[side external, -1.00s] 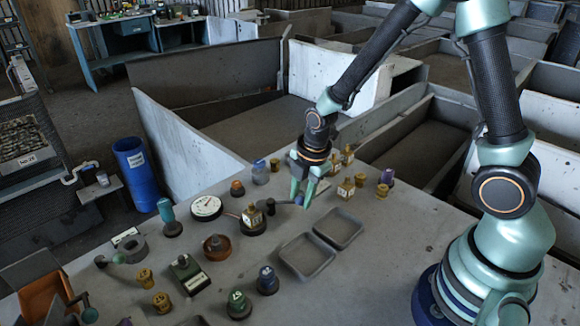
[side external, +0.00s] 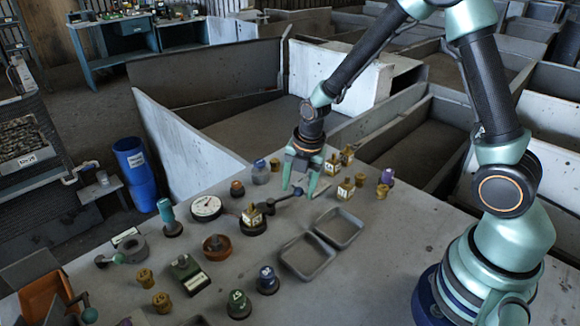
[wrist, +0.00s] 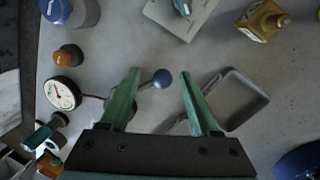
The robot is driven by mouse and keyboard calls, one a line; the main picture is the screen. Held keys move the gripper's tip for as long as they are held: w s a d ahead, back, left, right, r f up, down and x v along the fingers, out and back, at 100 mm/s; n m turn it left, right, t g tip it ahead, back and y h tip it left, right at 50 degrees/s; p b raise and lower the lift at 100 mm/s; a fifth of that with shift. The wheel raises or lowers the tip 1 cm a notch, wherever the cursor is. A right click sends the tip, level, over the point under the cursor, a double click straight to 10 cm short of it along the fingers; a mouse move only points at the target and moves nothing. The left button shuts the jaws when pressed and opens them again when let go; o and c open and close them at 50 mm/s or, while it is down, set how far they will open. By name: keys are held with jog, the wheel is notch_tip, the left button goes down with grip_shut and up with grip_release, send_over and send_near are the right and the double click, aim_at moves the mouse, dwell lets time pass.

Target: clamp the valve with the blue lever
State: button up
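A brass valve block (side external: 252,213) with a pale label sits on a dark round base (side external: 254,228) in the side view. A dark lever (side external: 279,200) reaches right from beside it towards a blue ball knob, which shows in the wrist view (wrist: 162,78). My gripper (side external: 298,190) is over the knob end of the lever, fingers pointing down. In the wrist view my gripper (wrist: 160,74) is open, with the knob between and slightly beyond its fingertips; contact cannot be told. The valve is largely hidden behind my gripper there.
A white dial gauge (side external: 206,207) stands left of the valve, an orange-brown round part (side external: 217,246) in front. Two grey trays (side external: 307,275) lie to the right. Several other brass pieces (side external: 345,189) stand behind the trays. The near right of the table is clear.

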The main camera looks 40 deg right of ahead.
jog(key=shift+d, duration=0.1)
notch_tip(320, 180, up, 12)
jog(key=s, duration=0.2)
dwell(0.5)
jog(key=shift+s, duration=0.1)
jog(key=f+m, duration=0.3)
jog(key=f, duration=0.1)
jog(key=w+f+m, duration=0.1)
jog(key=f+m, duration=0.2)
jog(key=f, duration=0.1)
jog(key=w+f+m, duration=0.1)
jog(key=f+m, duration=0.2)
jog(key=f, duration=0.1)
jog(key=shift+a+f, duration=0.15)
jog(key=shift+a, duration=0.05)
dwell(0.4)
grip_shut()
